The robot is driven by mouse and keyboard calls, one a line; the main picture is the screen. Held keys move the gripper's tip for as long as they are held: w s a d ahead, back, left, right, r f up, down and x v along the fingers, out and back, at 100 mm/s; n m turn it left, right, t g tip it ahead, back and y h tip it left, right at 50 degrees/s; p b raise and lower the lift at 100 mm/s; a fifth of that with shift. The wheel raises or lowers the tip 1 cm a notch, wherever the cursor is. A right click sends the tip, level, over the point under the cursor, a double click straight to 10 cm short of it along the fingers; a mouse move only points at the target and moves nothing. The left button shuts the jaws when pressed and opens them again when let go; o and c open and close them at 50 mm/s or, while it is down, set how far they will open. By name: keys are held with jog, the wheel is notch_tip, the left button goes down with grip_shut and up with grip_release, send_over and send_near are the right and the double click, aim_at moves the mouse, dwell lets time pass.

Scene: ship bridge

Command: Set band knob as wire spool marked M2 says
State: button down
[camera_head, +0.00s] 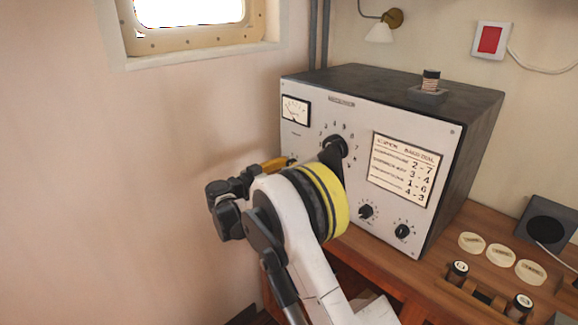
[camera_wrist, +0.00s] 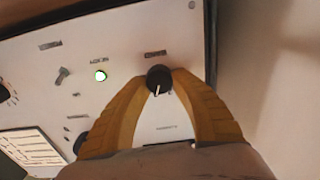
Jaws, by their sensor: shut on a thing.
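My gripper (camera_wrist: 158,100) has its yellow fingers closed around a small black knob (camera_wrist: 160,78) with a white pointer line, in the wrist view. In the head view the gripper (camera_head: 277,164) reaches the left side of the grey radio panel (camera_head: 365,175), and my arm hides part of the panel. The knob's label is too blurred to read, so I cannot tell if it is the band knob. A dark spool with a pale band (camera_head: 430,80) stands in a holder on the cabinet. Two more spools (camera_head: 457,272) (camera_head: 519,306) stand on the desk. I cannot read M2 on any.
The panel has a large numbered dial (camera_head: 335,147), a meter (camera_head: 295,109), two lower knobs (camera_head: 366,211) (camera_head: 402,231) and a placard (camera_head: 404,170) showing number pairs 2-7, 3-4, 1-6, 4-3. Pale discs (camera_head: 499,255) lie on the desk.

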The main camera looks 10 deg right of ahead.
jog(key=n, duration=0.4)
jog(key=shift+w+n, duration=0.1)
jog(key=shift+n, duration=2.1)
jog(key=c, duration=1)
grip_release()
jog(key=shift+a, duration=0.1)
